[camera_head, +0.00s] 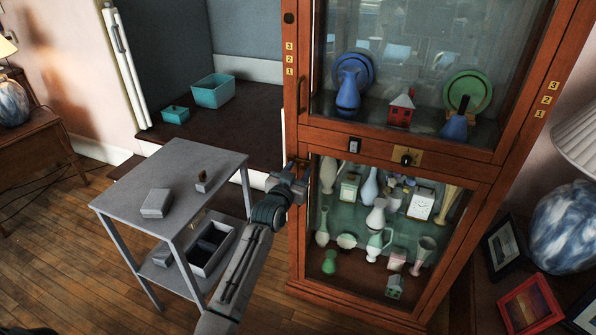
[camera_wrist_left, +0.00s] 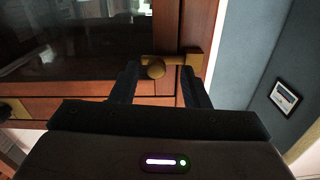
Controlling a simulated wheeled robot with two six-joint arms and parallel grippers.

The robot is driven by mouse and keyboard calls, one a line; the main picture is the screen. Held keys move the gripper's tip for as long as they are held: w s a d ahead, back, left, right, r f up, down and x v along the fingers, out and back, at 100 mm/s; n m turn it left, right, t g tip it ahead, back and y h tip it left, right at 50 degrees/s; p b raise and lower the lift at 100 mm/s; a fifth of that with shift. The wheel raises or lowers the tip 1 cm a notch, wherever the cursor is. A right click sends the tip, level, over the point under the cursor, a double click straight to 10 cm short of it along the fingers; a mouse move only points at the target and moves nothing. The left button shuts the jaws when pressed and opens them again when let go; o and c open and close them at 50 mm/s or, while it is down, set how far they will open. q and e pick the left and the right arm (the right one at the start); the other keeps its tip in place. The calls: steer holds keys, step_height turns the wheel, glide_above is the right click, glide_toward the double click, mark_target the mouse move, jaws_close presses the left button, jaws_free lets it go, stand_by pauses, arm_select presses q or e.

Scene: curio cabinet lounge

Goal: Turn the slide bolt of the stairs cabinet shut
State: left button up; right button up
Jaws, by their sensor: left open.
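The stairs cabinet is most likely the tall red-brown wooden cabinet (camera_head: 390,170) with glass doors, at the right of the head view. A brass slide bolt (camera_wrist_left: 178,60) with a round knob shows on its frame in the left wrist view. My left gripper (camera_head: 296,172) is at the cabinet's left edge, beside the lower glass door. In the left wrist view my open gripper (camera_wrist_left: 160,72) has its fingers on either side of the knob. I cannot tell whether they touch it. In the head view the gripper mostly hides the bolt. My right gripper is not in view.
A grey two-tier cart (camera_head: 205,165) with small boxes stands left of my left arm. Behind it is a dark platform (camera_head: 240,125) with teal boxes. The cabinet holds vases and ornaments behind glass. Picture frames (camera_head: 528,305) and a lamp stand at the right.

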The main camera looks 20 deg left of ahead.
arm_select(q)
steer(key=s, duration=1)
steer(key=shift+s+a, duration=0.2)
steer(key=shift+a, duration=0.1)
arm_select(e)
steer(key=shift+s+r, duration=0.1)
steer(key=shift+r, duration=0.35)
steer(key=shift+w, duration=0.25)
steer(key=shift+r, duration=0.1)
